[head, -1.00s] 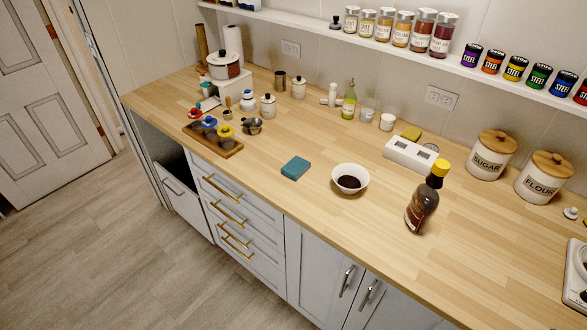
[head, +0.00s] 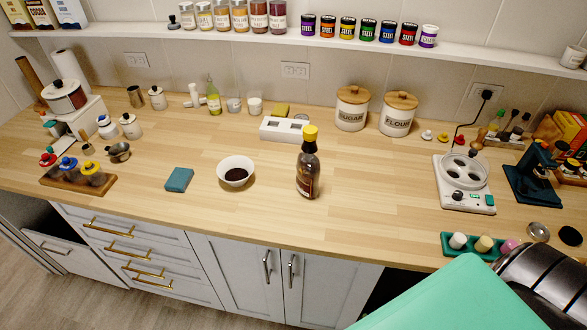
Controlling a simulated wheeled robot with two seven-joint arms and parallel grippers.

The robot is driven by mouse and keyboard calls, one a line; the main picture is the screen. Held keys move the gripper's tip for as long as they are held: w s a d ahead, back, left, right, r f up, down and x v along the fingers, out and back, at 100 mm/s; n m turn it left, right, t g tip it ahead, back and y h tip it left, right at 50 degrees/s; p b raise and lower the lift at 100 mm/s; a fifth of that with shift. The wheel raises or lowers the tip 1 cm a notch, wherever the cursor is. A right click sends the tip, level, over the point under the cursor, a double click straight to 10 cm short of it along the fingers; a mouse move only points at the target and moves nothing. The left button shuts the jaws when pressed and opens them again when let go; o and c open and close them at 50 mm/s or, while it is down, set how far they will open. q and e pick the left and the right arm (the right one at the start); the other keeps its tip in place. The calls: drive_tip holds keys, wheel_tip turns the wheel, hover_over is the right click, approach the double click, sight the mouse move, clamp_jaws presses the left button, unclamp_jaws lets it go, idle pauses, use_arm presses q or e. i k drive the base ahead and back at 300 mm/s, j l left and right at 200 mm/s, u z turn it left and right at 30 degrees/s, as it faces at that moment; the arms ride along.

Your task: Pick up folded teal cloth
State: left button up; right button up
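The folded teal cloth (head: 179,180) lies flat on the wooden counter in the head view, left of a white bowl (head: 236,171) with dark contents and near the counter's front edge. Nothing lies on it. Part of my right arm shows at the bottom right, with a green surface and a dark ribbed joint. Its gripper is out of the picture. My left gripper is not in view either.
A dark bottle with a yellow cap (head: 308,164) stands right of the bowl. A wooden rack with colored-lid jars (head: 78,182) sits left of the cloth. The white twin-ring appliance (head: 464,183) stands at right. The counter (head: 390,190) is clear between bottle and appliance.

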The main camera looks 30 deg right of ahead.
sight(181, 178)
drive_tip(key=z, duration=0.4)
drive_tip(key=i+j+z, duration=0.15)
drive_tip(key=j+z, duration=0.15)
drive_tip(key=j, duration=0.2)
drive_tip(key=i+j+z, duration=0.15)
drive_tip(key=j+z, duration=0.15)
drive_tip(key=j, duration=0.25)
drive_tip(key=j+z, duration=0.3)
drive_tip(key=j, duration=0.25)
